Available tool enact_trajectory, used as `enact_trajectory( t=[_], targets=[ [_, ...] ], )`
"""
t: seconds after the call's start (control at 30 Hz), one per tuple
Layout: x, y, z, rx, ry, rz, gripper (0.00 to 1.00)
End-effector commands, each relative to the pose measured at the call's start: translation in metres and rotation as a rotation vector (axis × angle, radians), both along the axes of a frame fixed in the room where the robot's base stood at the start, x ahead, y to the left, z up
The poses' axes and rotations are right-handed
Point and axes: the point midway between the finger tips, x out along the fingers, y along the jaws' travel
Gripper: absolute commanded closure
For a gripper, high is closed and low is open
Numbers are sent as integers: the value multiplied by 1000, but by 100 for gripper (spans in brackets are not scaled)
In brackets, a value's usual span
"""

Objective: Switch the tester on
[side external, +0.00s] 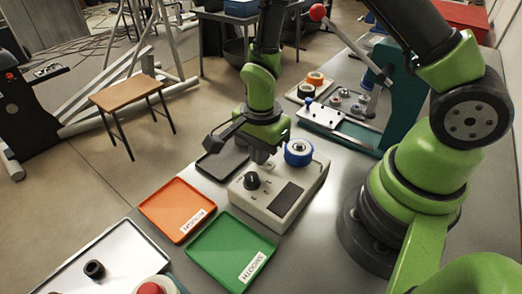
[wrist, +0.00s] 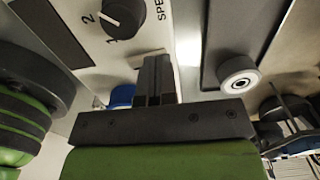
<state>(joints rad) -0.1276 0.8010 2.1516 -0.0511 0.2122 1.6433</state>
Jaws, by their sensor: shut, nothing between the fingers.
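The tester (side external: 262,206) is a pale box on the grey table, with a black knob (side external: 252,180), a dark panel (side external: 287,199) and a blue ring-shaped part (side external: 298,152) at its back end. In the wrist view the knob (wrist: 125,16) shows at the top beside the marks 1 and 2 and part of the word "SPE". My gripper (side external: 262,156) is shut and empty, fingers down, over the tester between the knob and the blue part. In the wrist view its fingertips (wrist: 155,62) lie just below the knob and appear apart from it. Whether they touch the tester's face is unclear.
An orange tray (side external: 172,207) and a green tray (side external: 225,250) lie in front of the tester, and a dark tray (side external: 222,160) lies to its left. A teal press with a red-knobbed lever (side external: 318,13) stands behind. A white tray (side external: 110,262) sits at the front left.

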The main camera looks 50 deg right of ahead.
Motion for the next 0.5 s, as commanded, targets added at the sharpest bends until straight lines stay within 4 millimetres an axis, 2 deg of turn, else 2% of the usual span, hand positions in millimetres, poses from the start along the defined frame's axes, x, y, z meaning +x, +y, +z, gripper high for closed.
enact_trajectory(
  t=[0.3,0.5],
  targets=[
    [-15,0,3,-1,9,1,100],
    [-16,0,4,-1,6,0,100]
  ],
)
